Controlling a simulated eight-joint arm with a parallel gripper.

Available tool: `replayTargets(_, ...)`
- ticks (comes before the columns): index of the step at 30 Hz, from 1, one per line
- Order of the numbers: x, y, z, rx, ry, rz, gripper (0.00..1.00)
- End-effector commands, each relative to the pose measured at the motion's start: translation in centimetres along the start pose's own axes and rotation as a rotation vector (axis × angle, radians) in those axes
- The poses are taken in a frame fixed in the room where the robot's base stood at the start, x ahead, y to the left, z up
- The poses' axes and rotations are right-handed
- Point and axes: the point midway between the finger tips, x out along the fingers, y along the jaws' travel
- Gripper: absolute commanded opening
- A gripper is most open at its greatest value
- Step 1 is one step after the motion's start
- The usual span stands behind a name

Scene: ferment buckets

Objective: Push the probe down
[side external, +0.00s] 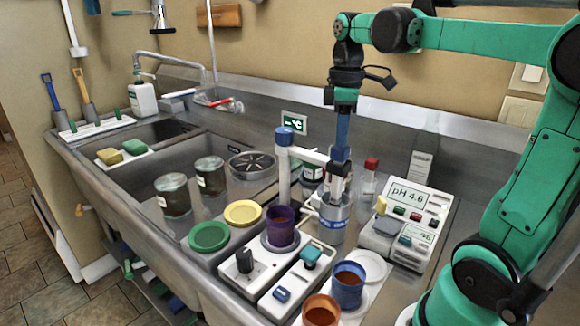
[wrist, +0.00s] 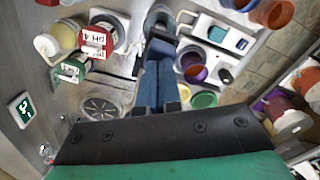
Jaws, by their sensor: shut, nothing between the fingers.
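The probe stand has a white post with a blue cap (side external: 285,136) and a white side arm (side external: 309,156) reaching right. My gripper (side external: 340,160) points down at the end of that arm, fingers together with nothing between them. The probe (side external: 336,188) is mostly hidden by the fingers and holder; its lower part is over or in a grey-blue labelled cup (side external: 333,217). Whether the fingertips touch the probe's top cannot be told. In the wrist view my blue fingers (wrist: 158,52) lie side by side and cover the probe.
A pH meter (side external: 405,212) reading 4.6 stands right of the cup. A red-capped bottle (side external: 369,180) stands close behind. A purple cup (side external: 281,226), a blue cup (side external: 348,284) and an orange cup (side external: 321,311) stand in front. The sink (side external: 160,133) is at left.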

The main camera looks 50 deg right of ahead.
Motion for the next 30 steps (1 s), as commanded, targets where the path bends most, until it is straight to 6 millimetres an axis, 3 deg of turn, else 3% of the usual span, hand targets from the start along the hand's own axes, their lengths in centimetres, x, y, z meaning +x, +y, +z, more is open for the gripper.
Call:
replayTargets(18,-4.7,0.0,0.0,0.000,0.000,0.000,0.00)
replayTargets(30,-5.0,0.0,0.0,0.000,0.000,0.000,0.00)
